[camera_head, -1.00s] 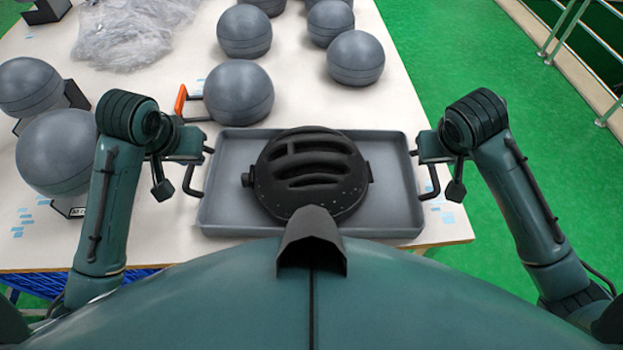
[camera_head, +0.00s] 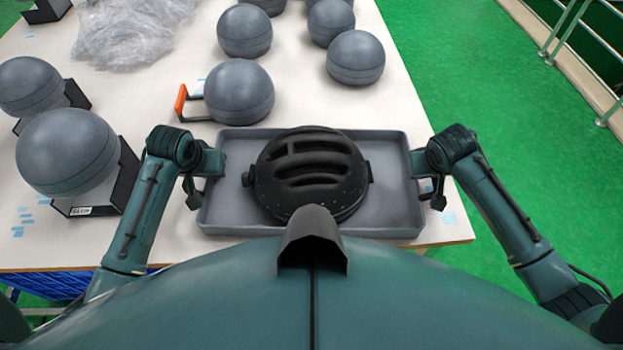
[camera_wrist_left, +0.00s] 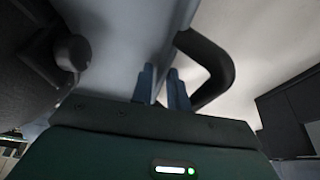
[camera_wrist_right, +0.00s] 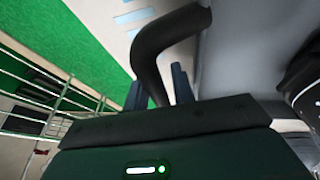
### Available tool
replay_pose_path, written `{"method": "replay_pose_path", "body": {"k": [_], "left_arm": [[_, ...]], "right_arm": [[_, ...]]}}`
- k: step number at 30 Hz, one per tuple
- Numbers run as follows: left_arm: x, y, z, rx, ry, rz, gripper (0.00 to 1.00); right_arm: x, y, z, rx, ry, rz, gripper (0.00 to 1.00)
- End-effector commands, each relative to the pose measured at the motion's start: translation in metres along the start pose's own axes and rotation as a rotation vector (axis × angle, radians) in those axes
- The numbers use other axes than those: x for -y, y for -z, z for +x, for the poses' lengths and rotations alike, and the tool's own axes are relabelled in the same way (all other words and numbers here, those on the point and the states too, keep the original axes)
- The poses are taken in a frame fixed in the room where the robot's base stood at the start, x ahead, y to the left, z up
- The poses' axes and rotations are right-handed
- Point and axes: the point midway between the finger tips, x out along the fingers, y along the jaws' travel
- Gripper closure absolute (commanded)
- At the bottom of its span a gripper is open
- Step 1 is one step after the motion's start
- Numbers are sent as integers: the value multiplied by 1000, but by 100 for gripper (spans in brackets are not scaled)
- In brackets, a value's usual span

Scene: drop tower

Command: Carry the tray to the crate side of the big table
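The grey tray (camera_head: 390,190) lies on the big table in the head view, close in front of me. A black slotted dome-shaped part (camera_head: 312,180) sits on it. My left gripper (camera_head: 215,163) is at the tray's left side; its fingers (camera_wrist_left: 162,88) stand apart beside the black left handle (camera_wrist_left: 215,62), and I cannot tell whether the handle lies between them. My right gripper (camera_head: 418,163) is at the right side; its fingers (camera_wrist_right: 157,90) stand apart with the black right handle (camera_wrist_right: 148,65) passing between them. In the head view the grippers mostly hide both handles.
Several grey balls (camera_head: 240,92) stand on the white table (camera_head: 395,95), two on black stands at the left. An orange-handled item (camera_head: 181,100) lies behind the tray's left corner. Clear plastic wrap (camera_head: 130,35) is at the back. Green floor (camera_head: 480,120) is open to the right.

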Motion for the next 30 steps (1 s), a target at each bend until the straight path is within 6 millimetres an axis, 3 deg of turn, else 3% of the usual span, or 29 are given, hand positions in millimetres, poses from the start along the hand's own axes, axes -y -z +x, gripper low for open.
{"method": "replay_pose_path", "body": {"k": [3, 9, 12, 30], "left_arm": [[0, 0, 0, 0, 0, 0, 84], [0, 0, 0, 0, 0, 0, 100], [0, 0, 0, 0, 0, -1, 100], [0, 2, -2, -3, -1, -1, 100]], "right_arm": [[0, 0, 0, 0, 0, 0, 75], [0, 0, 0, 0, 0, 1, 91], [0, 0, 0, 0, 0, 1, 99], [0, 2, -2, -3, 1, 2, 100]]}}
